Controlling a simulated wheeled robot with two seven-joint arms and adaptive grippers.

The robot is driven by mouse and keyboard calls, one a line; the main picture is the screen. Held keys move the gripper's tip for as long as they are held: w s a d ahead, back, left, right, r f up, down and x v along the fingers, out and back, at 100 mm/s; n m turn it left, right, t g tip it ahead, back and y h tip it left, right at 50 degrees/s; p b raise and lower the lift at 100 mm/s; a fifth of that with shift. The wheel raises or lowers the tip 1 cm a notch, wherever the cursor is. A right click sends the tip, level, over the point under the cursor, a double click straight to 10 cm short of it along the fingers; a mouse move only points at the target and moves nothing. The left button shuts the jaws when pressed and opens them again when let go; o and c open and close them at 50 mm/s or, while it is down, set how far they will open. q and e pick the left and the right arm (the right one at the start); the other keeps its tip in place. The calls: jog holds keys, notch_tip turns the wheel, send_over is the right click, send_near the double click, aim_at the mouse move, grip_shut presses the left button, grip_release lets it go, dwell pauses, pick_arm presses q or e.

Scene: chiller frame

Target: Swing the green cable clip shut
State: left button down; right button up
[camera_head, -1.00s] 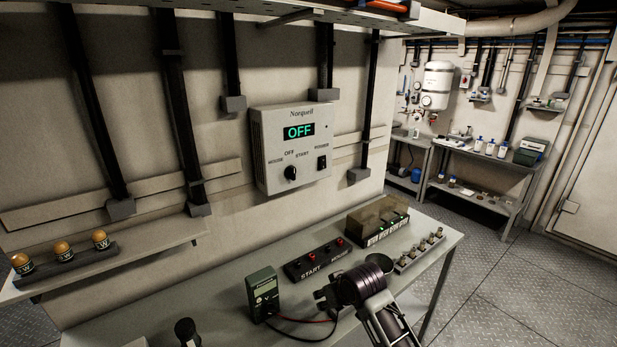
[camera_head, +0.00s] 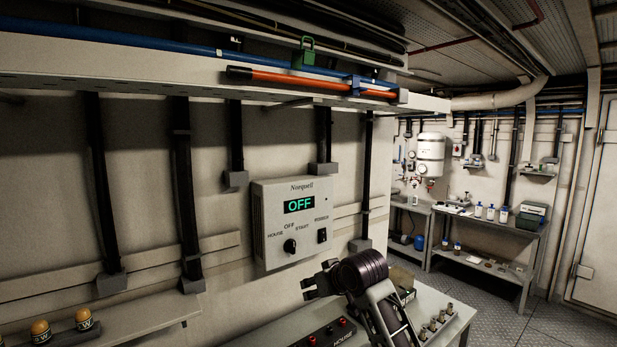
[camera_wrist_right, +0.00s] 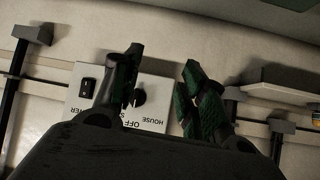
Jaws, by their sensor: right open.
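The green cable clip (camera_head: 304,53) is on the overhead tray, at the blue cable, high in the head view. Its upper part stands up above the cable like a small frame; at this size I cannot tell the exact angle of its swinging part. My right gripper (camera_head: 312,282) is well below the clip, in front of the wall just under the control box. In the right wrist view its two dark-green fingers (camera_wrist_right: 161,75) are apart with nothing held between them. The clip is not identifiable in that view. My left gripper is not in view.
The overhead tray (camera_head: 190,78) carries the blue cable (camera_head: 150,44) and an orange rod (camera_head: 290,80) with a blue clip (camera_head: 355,84). The control box (camera_head: 292,222) reads OFF. A bench (camera_head: 262,338) lies below. Open air separates the gripper from the tray.

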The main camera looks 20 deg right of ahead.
notch_tip(320, 180, up, 32)
jog(key=r+t+y, duration=0.1)
jog(key=t+y, duration=0.1)
jog(key=t, duration=0.2)
jog(key=n+t+y, duration=0.2)
jog(key=t, duration=0.1)
send_near(308, 38)
jog(key=v, duration=0.3)
jog(key=shift+s+d+r, duration=0.15)
jog(key=shift+s+d, duration=0.05)
jog(key=shift+d, duration=0.05)
jog(key=shift+w, duration=0.1)
jog(key=shift+p+x, duration=2.55)
jog(key=shift+x, duration=4.35)
grip_shut()
